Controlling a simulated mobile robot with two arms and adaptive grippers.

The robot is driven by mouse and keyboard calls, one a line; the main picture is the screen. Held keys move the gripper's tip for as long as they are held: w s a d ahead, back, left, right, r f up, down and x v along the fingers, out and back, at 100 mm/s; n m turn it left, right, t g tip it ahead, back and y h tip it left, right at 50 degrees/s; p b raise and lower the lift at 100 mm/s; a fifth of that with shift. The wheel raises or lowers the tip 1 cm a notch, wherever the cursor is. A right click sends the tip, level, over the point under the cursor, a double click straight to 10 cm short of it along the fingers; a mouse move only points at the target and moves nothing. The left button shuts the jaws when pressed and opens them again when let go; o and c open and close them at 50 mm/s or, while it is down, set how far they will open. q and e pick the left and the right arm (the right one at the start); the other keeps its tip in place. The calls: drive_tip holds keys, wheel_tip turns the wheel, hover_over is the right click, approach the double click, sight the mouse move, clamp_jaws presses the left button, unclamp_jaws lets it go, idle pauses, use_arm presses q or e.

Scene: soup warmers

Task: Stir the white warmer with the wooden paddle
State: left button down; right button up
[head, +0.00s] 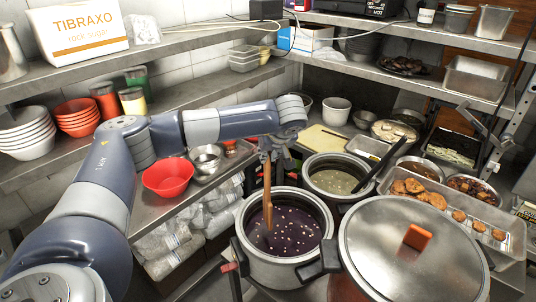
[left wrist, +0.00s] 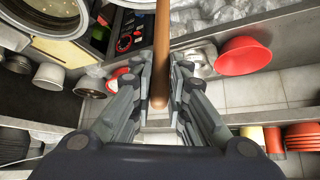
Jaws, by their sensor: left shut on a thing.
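My left gripper (head: 275,150) is shut on the upper part of the wooden paddle (head: 267,195). The paddle also shows between the fingers in the left wrist view (left wrist: 162,50). It hangs nearly upright over the front warmer (head: 283,268), a pale pot with dark handles holding dark purple soup with light bits. The paddle's lower end reaches the soup inside the rim; its tip is hard to make out. A second pale warmer (head: 341,161) behind holds pale greenish soup and has a dark handle leaning out. I cannot tell which warmer is the white one. My right gripper is not in view.
A large steel lid (head: 385,250) with an orange knob is right of the front warmer. Food trays (head: 450,218) line the right side.

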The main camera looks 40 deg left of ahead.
use_arm(q)
wheel_tip(320, 180, up, 8)
drive_tip(key=p, duration=0.5)
drive_tip(key=shift+r, duration=0.2)
drive_tip(key=shift+f, duration=0.1)
